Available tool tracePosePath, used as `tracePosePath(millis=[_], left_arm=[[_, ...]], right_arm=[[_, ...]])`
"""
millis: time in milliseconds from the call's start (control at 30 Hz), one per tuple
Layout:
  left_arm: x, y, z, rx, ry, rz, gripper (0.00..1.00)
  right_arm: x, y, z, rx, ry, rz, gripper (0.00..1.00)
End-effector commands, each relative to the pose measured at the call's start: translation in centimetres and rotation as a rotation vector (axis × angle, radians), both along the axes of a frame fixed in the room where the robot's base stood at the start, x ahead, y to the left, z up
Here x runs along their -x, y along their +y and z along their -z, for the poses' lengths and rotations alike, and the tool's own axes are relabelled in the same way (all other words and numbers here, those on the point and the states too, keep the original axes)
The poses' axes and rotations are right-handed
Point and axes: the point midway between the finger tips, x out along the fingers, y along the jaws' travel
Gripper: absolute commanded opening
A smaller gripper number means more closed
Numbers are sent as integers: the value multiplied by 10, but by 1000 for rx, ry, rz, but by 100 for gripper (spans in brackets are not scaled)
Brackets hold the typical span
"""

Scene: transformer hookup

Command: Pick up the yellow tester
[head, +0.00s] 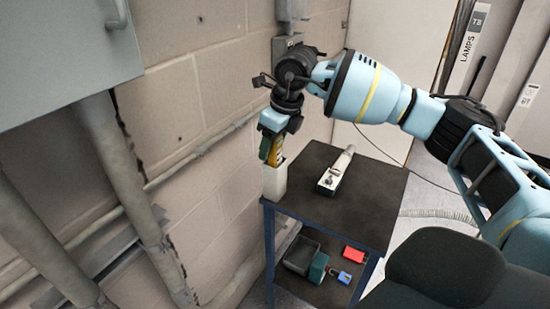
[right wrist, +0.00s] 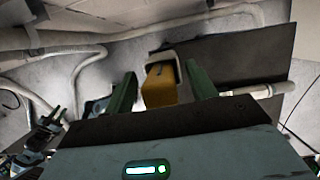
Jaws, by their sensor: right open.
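The yellow tester (right wrist: 160,86) stands in a pale holder (head: 274,182) at the left edge of the small dark cart (head: 367,208). In the head view only a narrow yellow part of the tester (head: 274,156) shows above the holder, partly hidden by my gripper. My right gripper (head: 270,147) is over the holder, pointing down. In the right wrist view its green fingers (right wrist: 162,92) are open, one on each side of the tester, with visible gaps. The holder's pale rim (right wrist: 163,58) shows beyond the tester.
A white and grey tool (head: 334,178) lies on the cart top. The lower shelf holds a dark bin (head: 300,254), a teal item (head: 318,268), a red item (head: 354,254) and a blue padlock (head: 344,277). A block wall with conduits (head: 130,180) is close on the left.

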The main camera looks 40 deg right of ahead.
Motion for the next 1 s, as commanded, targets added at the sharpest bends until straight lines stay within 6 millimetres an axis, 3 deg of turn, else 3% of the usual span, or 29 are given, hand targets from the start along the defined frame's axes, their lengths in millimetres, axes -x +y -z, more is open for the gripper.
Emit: tracePosePath(millis=[67,433,767,1000], left_arm=[[0,0,0,0,0,0,31],[4,0,1,0,6,0,31],[9,0,2,0,17,1,31],[8,0,1,-1,15,0,31]], right_arm=[[0,0,0,0,0,0,56],[0,0,0,0,0,0,9],[0,0,-4,-1,-2,0,8],[-1,1,-26,-2,-5,-1,8]])
